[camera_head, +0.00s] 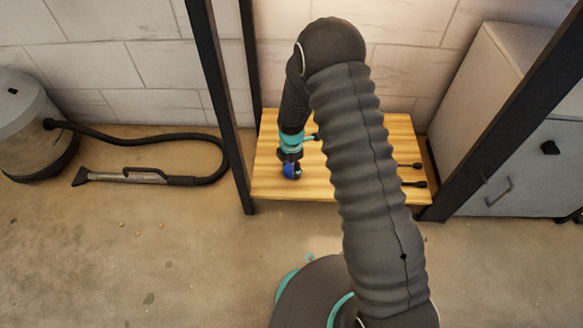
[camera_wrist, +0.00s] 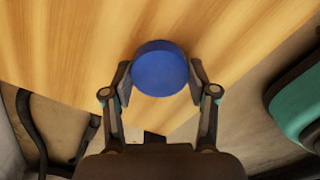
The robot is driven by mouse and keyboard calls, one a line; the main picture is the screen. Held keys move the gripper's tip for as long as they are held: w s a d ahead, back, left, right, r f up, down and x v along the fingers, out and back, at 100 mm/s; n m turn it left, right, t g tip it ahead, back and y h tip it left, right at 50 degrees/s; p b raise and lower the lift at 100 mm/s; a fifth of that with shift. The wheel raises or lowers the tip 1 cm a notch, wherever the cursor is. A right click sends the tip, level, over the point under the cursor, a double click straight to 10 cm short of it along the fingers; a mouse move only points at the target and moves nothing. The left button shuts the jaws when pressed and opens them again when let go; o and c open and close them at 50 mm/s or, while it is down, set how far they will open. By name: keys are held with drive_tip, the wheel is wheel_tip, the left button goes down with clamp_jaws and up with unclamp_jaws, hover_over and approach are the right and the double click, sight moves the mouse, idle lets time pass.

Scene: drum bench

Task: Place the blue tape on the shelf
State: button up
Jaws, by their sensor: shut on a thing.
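The blue tape (camera_wrist: 161,68) is a round blue roll held between the two fingers of my gripper (camera_wrist: 161,88) in the wrist view. In the head view the blue tape (camera_head: 292,170) shows at the lower end of my gripper (camera_head: 291,165), over the front left part of the wooden shelf (camera_head: 268,182). The shelf is a low light-wood board between dark posts. I cannot tell whether the tape touches the board. My arm hides the middle of the shelf in the head view.
Dark posts (camera_head: 222,100) frame the shelf. Two dark tools (camera_head: 412,183) lie at its right side. A grey cabinet (camera_head: 510,110) stands at the right. A vacuum (camera_head: 30,125) with its hose lies on the floor at the left. The shelf's left part looks bare.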

drive_tip(key=shift+f, duration=0.15)
drive_tip(key=o, duration=1.1)
